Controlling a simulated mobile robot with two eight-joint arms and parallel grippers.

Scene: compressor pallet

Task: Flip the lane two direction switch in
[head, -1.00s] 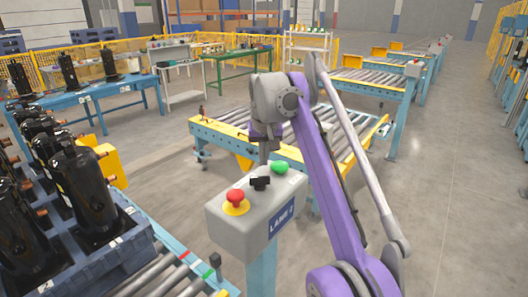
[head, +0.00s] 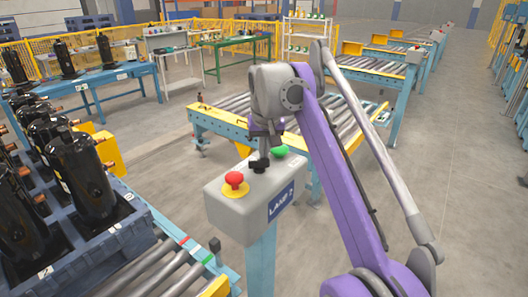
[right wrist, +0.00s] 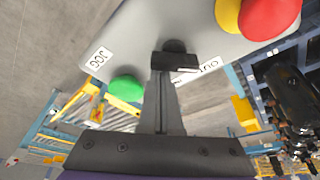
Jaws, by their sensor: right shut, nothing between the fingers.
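The grey lane 2 control box (head: 232,208) stands on a blue post in the head view. It carries a red emergency button on a yellow ring (head: 235,184), a black direction switch (head: 259,165) and a green button (head: 279,151). My right gripper (head: 262,150) points down at the black switch, with its fingertips right at it. In the right wrist view the shut fingers (right wrist: 163,100) reach the black switch (right wrist: 176,60), between the green button and the red one. Labels JOG and OUT show beside it. I cannot tell whether the fingers touch it. My left gripper is out of view.
Black compressors (head: 78,178) stand in a blue crate at the left. A roller conveyor (head: 150,275) runs at the bottom, and another roller conveyor (head: 230,117) lies behind the box. The grey floor at the right is clear.

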